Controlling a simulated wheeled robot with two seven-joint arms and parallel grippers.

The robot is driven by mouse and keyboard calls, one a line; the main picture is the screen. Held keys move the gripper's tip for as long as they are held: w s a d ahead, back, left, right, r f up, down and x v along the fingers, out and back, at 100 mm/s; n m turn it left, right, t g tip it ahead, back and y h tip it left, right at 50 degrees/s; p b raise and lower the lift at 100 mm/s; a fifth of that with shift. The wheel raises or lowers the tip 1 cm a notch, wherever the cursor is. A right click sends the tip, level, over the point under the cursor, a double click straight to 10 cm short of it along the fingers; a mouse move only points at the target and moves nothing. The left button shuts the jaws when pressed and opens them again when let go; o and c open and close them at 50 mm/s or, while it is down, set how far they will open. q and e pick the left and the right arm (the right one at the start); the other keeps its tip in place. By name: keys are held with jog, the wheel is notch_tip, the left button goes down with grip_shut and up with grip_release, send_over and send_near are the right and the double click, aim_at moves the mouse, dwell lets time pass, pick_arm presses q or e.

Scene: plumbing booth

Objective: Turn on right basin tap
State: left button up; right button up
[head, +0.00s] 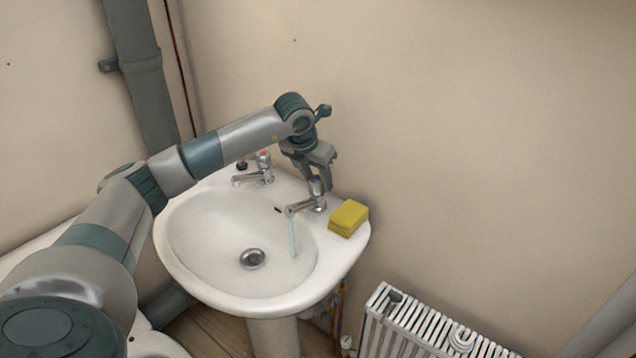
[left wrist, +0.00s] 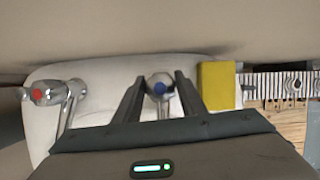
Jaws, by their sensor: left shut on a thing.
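The right basin tap (head: 303,207) is chrome with a blue-marked handle and stands on the right of the white basin (head: 338,258). A thin stream of water runs from its spout into the bowl. My left gripper (head: 317,186) points down over this tap, shut on its handle. In the left wrist view the blue-marked handle (left wrist: 160,87) sits between the two dark fingers. The left tap (head: 258,172) has a red mark, and it also shows in the left wrist view (left wrist: 48,94). My right gripper is in neither view.
A yellow sponge (head: 348,218) lies on the basin rim just right of the right tap. A white radiator (head: 430,330) stands at lower right. A grey pipe (head: 140,75) runs down the wall at left. The wall is close behind the taps.

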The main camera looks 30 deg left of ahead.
pick_arm(q)
jog(key=n+y+b, duration=0.1)
jog(key=n, duration=0.2)
jog(key=shift+n, duration=0.4)
jog(key=shift+n+g+y+b, duration=0.4)
jog(key=shift+n+y+b, duration=0.35)
jog(key=shift+n, duration=0.65)
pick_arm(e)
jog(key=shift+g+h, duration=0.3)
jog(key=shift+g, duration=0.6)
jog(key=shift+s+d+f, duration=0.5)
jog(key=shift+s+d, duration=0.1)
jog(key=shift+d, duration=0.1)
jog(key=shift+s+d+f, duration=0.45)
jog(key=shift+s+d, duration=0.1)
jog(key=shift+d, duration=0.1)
pick_arm(q)
jog(key=shift+a, duration=0.1)
jog(key=o, duration=1.1)
jog(key=shift+c, duration=0.2)
jog(key=shift+r, duration=0.1)
